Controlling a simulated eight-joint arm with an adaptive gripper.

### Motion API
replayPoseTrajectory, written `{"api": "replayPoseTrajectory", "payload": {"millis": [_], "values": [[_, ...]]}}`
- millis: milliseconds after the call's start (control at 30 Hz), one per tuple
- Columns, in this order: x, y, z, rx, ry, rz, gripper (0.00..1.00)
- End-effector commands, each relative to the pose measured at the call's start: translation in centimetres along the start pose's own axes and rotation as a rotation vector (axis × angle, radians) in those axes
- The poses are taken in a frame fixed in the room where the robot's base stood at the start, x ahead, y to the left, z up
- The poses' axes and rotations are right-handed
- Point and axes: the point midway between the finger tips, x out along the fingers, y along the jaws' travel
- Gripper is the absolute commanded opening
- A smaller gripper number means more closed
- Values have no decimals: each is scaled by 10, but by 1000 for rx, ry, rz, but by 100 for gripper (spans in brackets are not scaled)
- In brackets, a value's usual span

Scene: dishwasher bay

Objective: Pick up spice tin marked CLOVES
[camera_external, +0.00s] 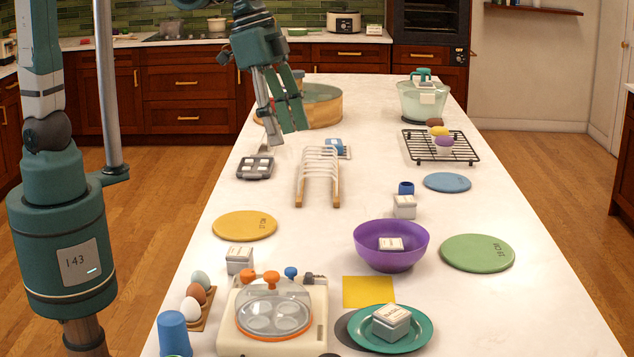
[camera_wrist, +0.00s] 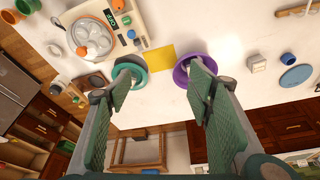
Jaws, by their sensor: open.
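Several white spice tins stand about; their labels are too small to read, so I cannot tell which is marked CLOVES. One tin (camera_external: 240,261) is left on the counter. Another tin (camera_external: 404,207) stands by a small blue cup and shows in the wrist view (camera_wrist: 256,65). A third tin (camera_external: 390,245) sits inside the purple bowl (camera_external: 373,255). Another tin (camera_external: 391,323) lies on the green plate (camera_external: 362,340). A pale tin-like box (camera_external: 427,97) is at the glass bowl. My gripper (camera_external: 287,118) is open and empty, high above the counter; its fingers show in the wrist view (camera_wrist: 163,85).
An egg cooker (camera_external: 230,335), an egg tray (camera_external: 201,318) and a blue cup (camera_external: 173,335) crowd the front left. A white rack (camera_external: 318,170) stands mid-counter. A wire rack (camera_external: 440,147) is at right. The far right counter edge is mostly clear.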

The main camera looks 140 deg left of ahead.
Motion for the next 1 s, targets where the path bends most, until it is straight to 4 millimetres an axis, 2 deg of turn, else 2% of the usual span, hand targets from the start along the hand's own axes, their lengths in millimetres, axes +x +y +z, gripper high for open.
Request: {"api": "replayPoseTrajectory", "payload": {"millis": [100, 500, 1000], "values": [[14, -22, -19, -30, -19, -9, 51], [64, -98, -66, -125, -86, -34, 51], [139, -209, -103, -246, -170, -56, 51]]}}
